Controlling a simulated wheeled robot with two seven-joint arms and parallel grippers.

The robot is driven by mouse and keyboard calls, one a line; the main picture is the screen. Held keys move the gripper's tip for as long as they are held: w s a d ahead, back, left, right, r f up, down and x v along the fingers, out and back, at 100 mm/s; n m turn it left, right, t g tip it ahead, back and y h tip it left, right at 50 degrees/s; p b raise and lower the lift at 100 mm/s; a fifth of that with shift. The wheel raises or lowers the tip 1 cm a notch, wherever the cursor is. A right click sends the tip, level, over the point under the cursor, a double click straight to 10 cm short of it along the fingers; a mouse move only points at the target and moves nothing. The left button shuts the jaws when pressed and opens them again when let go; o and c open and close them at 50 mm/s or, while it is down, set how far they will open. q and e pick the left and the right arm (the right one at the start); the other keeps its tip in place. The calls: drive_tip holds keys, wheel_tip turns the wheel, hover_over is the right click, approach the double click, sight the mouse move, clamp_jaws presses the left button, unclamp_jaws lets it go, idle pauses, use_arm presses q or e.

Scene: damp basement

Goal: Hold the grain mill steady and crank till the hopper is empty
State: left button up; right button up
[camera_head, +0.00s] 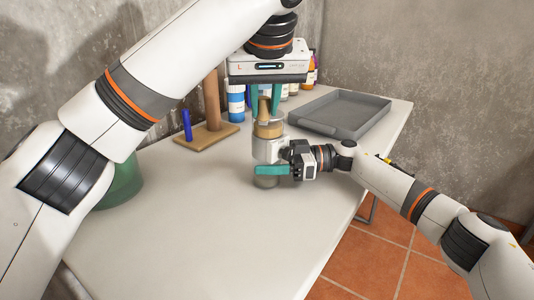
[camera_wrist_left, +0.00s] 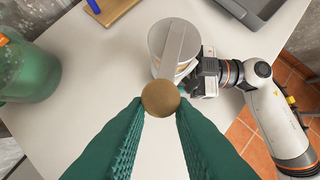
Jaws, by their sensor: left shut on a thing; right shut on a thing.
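The grain mill (camera_head: 265,149) stands upright on the table, a pale body with a clear lower part (camera_head: 265,182). A tan band (camera_head: 268,131) shows at its hopper; how much grain is inside I cannot tell. In the left wrist view, the grey crank arm (camera_wrist_left: 176,45) crosses the round hopper (camera_wrist_left: 154,38) and ends at a round wooden knob (camera_wrist_left: 160,97). My left gripper (camera_head: 265,110) comes from above and is shut on this knob. My right gripper (camera_head: 270,170) reaches from the right and is shut on the mill's body, low down.
A grey tray (camera_head: 340,112) lies at the back right. Several bottles (camera_head: 236,103) stand behind the mill. A wooden stand (camera_head: 207,137) with a blue peg (camera_head: 187,124) is at back left. A green jar (camera_head: 122,184) is partly behind my left arm. The front tabletop (camera_head: 200,235) is clear.

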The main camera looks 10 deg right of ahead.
use_arm(q)
drive_tip(key=shift+s+d, duration=0.15)
drive_tip(key=shift+d, duration=0.3)
drive_tip(key=shift+d, duration=0.25)
drive_tip(key=d, duration=0.3)
drive_tip(key=shift+w+d, duration=0.2)
drive_tip(key=shift+d, duration=0.1)
drive_tip(key=shift+w+d, duration=0.6)
drive_tip(key=shift+d, duration=0.3)
drive_tip(key=shift+w+d, duration=0.55)
drive_tip(key=shift+d, duration=0.35)
